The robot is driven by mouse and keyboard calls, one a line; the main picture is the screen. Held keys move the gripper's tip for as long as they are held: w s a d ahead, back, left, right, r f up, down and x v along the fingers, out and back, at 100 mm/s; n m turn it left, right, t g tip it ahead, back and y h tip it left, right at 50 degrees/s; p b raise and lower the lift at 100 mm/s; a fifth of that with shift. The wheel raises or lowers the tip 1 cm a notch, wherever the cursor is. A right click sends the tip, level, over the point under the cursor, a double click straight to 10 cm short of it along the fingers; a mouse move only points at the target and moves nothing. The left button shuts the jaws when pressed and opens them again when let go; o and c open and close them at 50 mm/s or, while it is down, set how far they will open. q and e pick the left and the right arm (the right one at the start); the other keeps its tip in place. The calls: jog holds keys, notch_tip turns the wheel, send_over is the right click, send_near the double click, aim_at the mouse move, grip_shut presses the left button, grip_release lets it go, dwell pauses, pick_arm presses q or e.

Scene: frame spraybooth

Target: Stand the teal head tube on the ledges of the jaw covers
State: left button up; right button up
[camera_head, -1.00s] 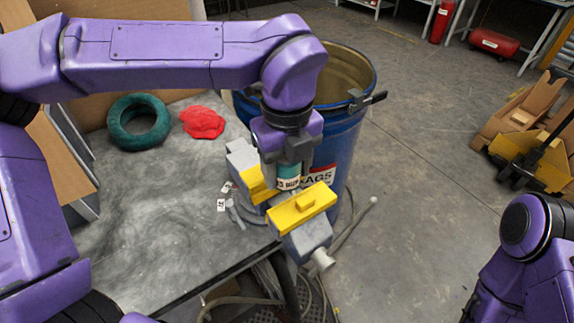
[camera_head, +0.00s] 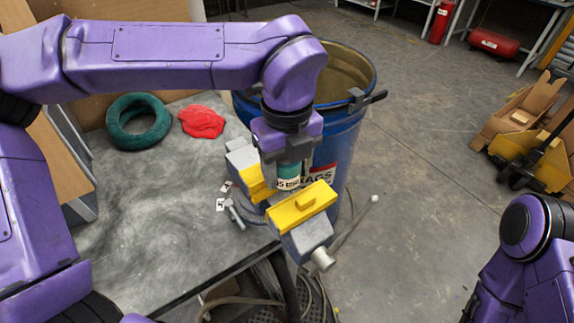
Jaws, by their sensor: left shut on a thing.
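The teal head tube (camera_head: 288,178), with a pale label, is upright between the two yellow jaw covers. My left gripper (camera_head: 287,160) points down and is shut on its upper part. The near jaw cover (camera_head: 303,208) sits on the grey vise (camera_head: 308,238) at the table's right corner. The far jaw cover (camera_head: 255,182) is partly hidden behind the gripper and tube. The tube's lower end and the ledges are hidden, so I cannot tell whether it touches them. My right gripper is out of view; only my right arm shows at the lower right.
A blue drum (camera_head: 345,135) stands close behind the vise. On the grey table (camera_head: 150,215) lie a dark green ring (camera_head: 118,136) and a red cloth (camera_head: 201,121). Small white tags (camera_head: 221,204) lie by the vise. Hoses hang below the table edge.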

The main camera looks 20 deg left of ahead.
pick_arm(q)
jog(key=shift+f+b, duration=1.1)
jog(key=shift+f, duration=0.3)
jog(key=o, duration=1.3)
notch_tip(320, 180, up, 11)
jog(key=shift+f, duration=0.15)
